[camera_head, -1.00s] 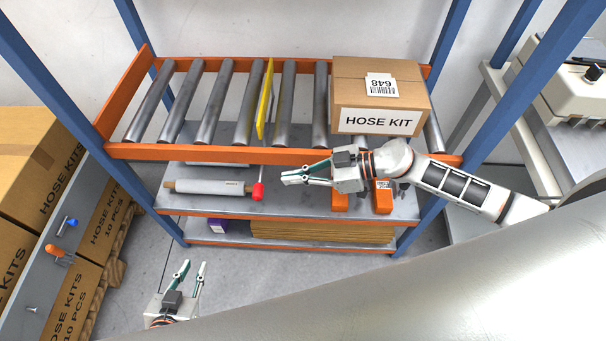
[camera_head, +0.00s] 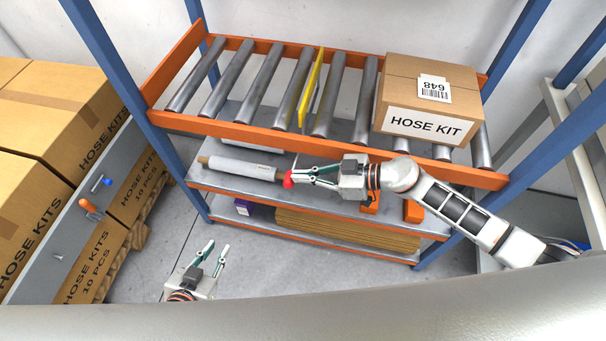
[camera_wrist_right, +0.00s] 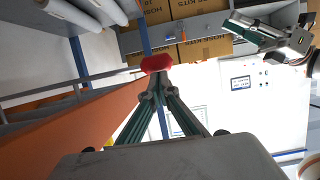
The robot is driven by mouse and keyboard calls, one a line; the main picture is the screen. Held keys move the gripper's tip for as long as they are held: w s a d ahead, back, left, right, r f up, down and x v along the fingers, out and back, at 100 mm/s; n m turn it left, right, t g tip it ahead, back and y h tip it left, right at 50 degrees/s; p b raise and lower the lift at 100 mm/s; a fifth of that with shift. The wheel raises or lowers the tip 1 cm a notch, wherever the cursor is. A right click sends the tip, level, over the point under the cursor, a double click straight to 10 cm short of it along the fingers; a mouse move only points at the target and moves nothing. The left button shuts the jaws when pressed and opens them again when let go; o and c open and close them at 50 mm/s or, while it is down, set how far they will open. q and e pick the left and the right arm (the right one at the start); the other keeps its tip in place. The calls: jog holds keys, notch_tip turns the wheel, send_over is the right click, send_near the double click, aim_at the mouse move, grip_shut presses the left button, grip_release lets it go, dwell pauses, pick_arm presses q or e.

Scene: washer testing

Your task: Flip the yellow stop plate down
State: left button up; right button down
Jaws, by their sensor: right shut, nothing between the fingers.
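The yellow stop plate (camera_head: 308,92) stands upright between rollers of the upper conveyor shelf in the head view. A red knob (camera_head: 288,180) sits below the shelf's orange front rail; it also shows in the right wrist view (camera_wrist_right: 157,63), just beyond my fingertips. My right gripper (camera_head: 294,174) is shut and empty, its fingertips right at the knob; whether they touch it I cannot tell. My left gripper (camera_head: 216,246) is open and empty, low in front of the rack, away from the plate. It also shows in the right wrist view (camera_wrist_right: 250,28).
A HOSE KIT box (camera_head: 428,97) sits on the rollers right of the plate. The orange front rail (camera_head: 240,131) runs above my right gripper. A white roll (camera_head: 240,168) lies on the middle shelf. Stacked cartons (camera_head: 55,130) stand at the left.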

notch_tip(320, 180, down, 6)
jog(key=b, duration=0.1)
dwell(0.4)
notch_tip(320, 180, up, 10)
dwell(0.5)
dwell(0.4)
